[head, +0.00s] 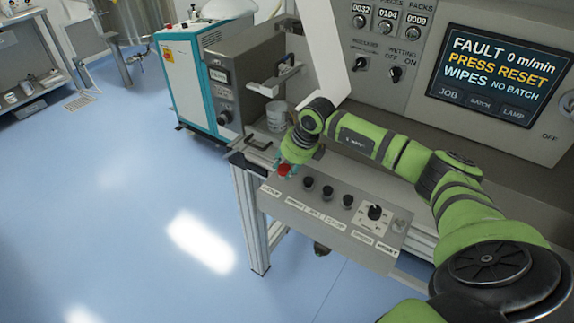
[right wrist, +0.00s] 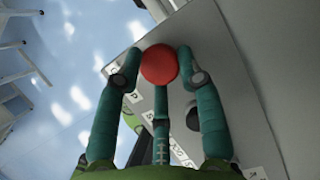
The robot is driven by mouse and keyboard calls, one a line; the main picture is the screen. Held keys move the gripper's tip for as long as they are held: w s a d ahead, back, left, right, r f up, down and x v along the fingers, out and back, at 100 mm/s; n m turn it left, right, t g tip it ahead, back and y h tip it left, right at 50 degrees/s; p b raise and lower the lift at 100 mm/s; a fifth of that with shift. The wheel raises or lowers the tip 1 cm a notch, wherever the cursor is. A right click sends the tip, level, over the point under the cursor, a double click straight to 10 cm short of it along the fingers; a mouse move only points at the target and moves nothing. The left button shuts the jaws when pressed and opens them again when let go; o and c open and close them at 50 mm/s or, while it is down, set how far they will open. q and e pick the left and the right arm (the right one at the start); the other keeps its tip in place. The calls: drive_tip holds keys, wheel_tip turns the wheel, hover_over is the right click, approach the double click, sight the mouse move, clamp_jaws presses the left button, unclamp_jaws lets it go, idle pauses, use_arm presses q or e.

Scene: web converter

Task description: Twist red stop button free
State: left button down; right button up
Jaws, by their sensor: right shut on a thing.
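The red stop button (head: 284,170) sits at the left end of the sloped grey control panel (head: 330,232). In the right wrist view the round red button (right wrist: 159,64) lies between the teal fingers of my right gripper (right wrist: 158,62). The fingers are closed around its sides. In the head view my right gripper (head: 285,163) reaches down onto the button, and the green wrist hides part of it. My left gripper is not in view.
Several black knobs and a rotary dial (head: 375,212) stand to the right of the button on the same panel. A screen (head: 500,75) reads FAULT and PRESS RESET. A metal cup (head: 277,115) stands behind the gripper. Blue floor (head: 120,220) is clear at left.

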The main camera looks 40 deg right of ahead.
drive_tip(key=shift+s+m+h, duration=0.1)
drive_tip(key=shift+m+h, duration=0.2)
drive_tip(key=shift+m, duration=0.5)
drive_tip(key=shift+f, duration=0.1)
drive_tip(key=o, duration=1.2)
drive_tip(key=shift+c, duration=0.2)
drive_tip(key=shift+r, duration=0.35)
drive_tip(key=v, duration=1.1)
drive_tip(key=shift+r, duration=0.15)
drive_tip(key=shift+s, duration=0.15)
